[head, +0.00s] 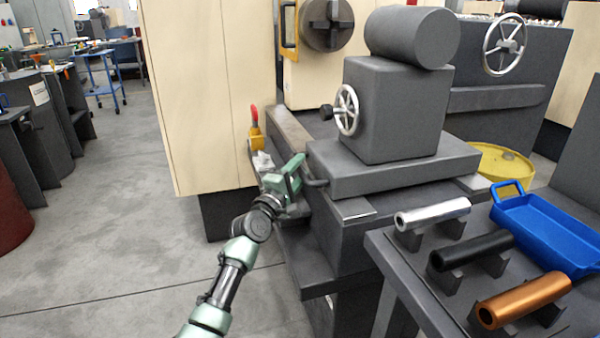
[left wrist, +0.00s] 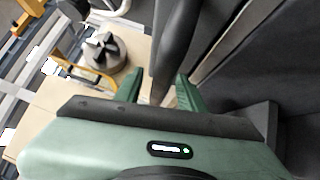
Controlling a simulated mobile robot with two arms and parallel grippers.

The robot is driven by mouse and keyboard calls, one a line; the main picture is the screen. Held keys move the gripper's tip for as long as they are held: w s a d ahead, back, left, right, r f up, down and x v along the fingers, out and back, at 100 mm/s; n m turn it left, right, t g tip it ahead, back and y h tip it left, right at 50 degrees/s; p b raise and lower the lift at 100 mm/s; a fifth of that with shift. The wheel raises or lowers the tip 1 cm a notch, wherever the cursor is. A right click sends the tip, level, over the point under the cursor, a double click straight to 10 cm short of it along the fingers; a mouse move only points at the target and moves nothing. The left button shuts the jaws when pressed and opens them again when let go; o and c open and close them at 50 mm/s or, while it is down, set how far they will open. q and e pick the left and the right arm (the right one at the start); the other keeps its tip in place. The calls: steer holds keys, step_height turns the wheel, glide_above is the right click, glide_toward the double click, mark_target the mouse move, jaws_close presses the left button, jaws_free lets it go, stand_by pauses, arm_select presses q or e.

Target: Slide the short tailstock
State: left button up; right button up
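The near tailstock (head: 390,110) is a dark grey block with a thick cylinder on top and a silver handwheel (head: 346,110) on its left side. It stands on a wide grey base plate (head: 400,168) on the lathe bed. A dark bar handle (head: 318,183) sticks out from the left end of this plate. My left gripper (head: 296,170) is at this handle. In the left wrist view, the handle (left wrist: 175,45) runs between the two green fingers of my left gripper (left wrist: 161,82), which stand apart with a gap beside it. My right gripper is not in view.
A chuck (head: 326,24) is on the cream headstock at the back. A red and yellow part (head: 254,125) is beside the bed. At the right, a grey stand holds silver (head: 432,214), black (head: 472,250) and copper (head: 524,299) cylinders, near a blue tray (head: 497,215).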

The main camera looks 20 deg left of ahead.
arm_select(q)
steer(key=shift+w, duration=0.15)
jaws_close()
stand_by(1.4)
